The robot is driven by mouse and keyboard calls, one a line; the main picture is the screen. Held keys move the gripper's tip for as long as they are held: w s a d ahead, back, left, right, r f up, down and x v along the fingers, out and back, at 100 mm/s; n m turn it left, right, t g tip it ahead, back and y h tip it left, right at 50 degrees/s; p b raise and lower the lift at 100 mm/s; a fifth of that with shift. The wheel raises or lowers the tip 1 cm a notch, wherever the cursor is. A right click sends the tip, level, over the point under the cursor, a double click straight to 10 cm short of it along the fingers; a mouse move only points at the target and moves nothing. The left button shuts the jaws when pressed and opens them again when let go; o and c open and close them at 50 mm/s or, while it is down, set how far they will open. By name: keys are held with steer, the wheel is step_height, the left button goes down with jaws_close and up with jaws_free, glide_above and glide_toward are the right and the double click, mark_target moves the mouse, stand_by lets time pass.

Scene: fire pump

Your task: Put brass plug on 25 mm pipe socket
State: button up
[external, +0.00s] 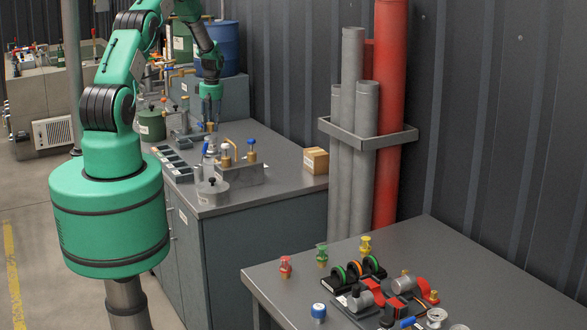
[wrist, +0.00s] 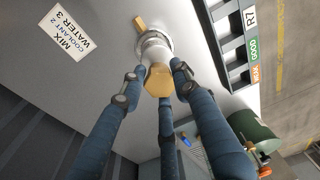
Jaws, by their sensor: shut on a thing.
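My gripper (wrist: 153,85) has blue fingers set around a hex-headed brass plug (wrist: 159,81) and is shut on it. The plug is in line with a pale silvery fitting (wrist: 154,47), which looks like the pipe socket, on the grey bench top. Whether the plug touches it or is only above it I cannot tell, as the head hides the joint. In the external view my gripper (external: 210,112) points down over the bench, behind a metal block with brass fittings. The socket's size marking is not readable.
The metal block (external: 238,176) carries brass fittings and a blue-topped valve. A divided tray (wrist: 231,42) lies close by on the right in the wrist view. A cardboard box (external: 315,161) and a green drum (external: 152,126) also stand on the bench. A label (wrist: 68,33) lies flat.

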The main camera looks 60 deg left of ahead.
mark_target(212, 124)
steer(key=shift+f, duration=1.1)
steer(key=shift+f, duration=0.15)
steer(key=o, duration=1.2)
steer(key=r, duration=0.4)
steer(key=r+b, duration=0.1)
steer(key=r, duration=0.3)
steer(key=d+r, duration=0.1)
steer(key=r, duration=0.3)
steer(key=shift+w+d+r, duration=0.1)
steer(key=shift+w+r, duration=0.05)
steer(key=shift+w, duration=0.05)
